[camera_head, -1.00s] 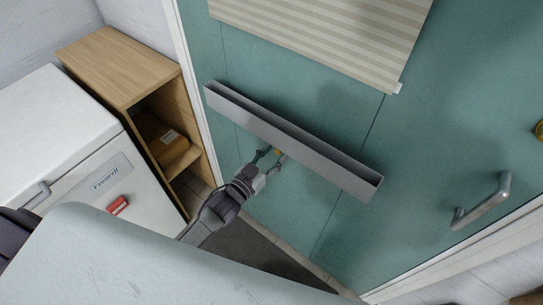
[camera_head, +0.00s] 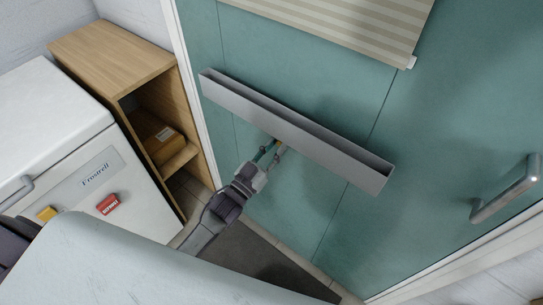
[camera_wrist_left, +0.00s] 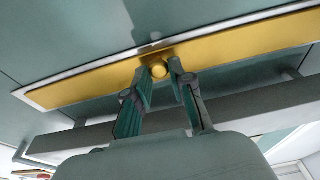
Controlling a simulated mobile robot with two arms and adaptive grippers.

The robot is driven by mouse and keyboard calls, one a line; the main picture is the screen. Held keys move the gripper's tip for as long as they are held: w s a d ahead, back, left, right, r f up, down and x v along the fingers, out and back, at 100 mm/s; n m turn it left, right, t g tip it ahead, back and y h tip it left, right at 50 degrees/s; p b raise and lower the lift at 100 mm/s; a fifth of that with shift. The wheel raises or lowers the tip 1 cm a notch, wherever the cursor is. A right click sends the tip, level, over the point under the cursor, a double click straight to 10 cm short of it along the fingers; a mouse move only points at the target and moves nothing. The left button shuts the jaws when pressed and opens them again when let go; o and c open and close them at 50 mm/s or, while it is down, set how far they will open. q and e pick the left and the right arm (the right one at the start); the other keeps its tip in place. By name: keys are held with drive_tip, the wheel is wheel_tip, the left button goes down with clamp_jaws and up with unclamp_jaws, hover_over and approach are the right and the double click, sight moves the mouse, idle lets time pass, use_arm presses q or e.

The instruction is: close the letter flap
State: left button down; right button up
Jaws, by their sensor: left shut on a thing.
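The letter flap (camera_wrist_left: 95,82) shows in the left wrist view as a long brass-yellow plate in a pale frame on the teal door (camera_head: 350,230). A round brass knob (camera_wrist_left: 159,69) sits on its edge. My left gripper (camera_wrist_left: 161,72) is shut on this knob, one finger on each side. In the head view my left gripper (camera_head: 276,148) reaches up to just below the long grey trough (camera_head: 300,135) on the door. The flap is hidden there. I cannot tell how far the flap stands open. My right gripper is not in view.
The trough runs close beside my left fingers. A door handle (camera_head: 508,188) is at the right and a striped blind (camera_head: 340,25) above. A white fridge (camera_head: 60,140) and a wooden shelf unit (camera_head: 115,60) holding a box (camera_head: 160,140) stand at the left.

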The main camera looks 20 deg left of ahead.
use_arm(q)
drive_tip(key=c, duration=1)
unclamp_jaws()
drive_tip(key=shift+c, duration=0.2)
drive_tip(key=v, duration=1.2)
drive_tip(key=shift+r, duration=0.2)
drive_tip(key=shift+a, duration=0.1)
drive_tip(key=s+a+f+n+g+y, duration=0.1)
drive_tip(key=s+a+f+g+y, duration=0.2)
drive_tip(key=f, duration=1.1)
drive_tip(key=s+f+n+g+y, duration=0.15)
drive_tip(key=s+f+g, duration=0.4)
drive_tip(key=f, duration=0.85)
drive_tip(key=s+f+g+y, duration=0.1)
drive_tip(key=s+f+g, duration=0.4)
drive_tip(key=s+f, duration=0.3)
drive_tip(key=s+a+f+g+y, duration=0.1)
drive_tip(key=s+f+g, duration=0.4)
drive_tip(key=s, duration=1)
wheel_tip(320, 180, down, 3)
drive_tip(key=shift+s+a+f+m+p, duration=0.1)
drive_tip(key=shift+s+a+m+p, duration=0.1)
drive_tip(key=shift+s+m+p, duration=0.2)
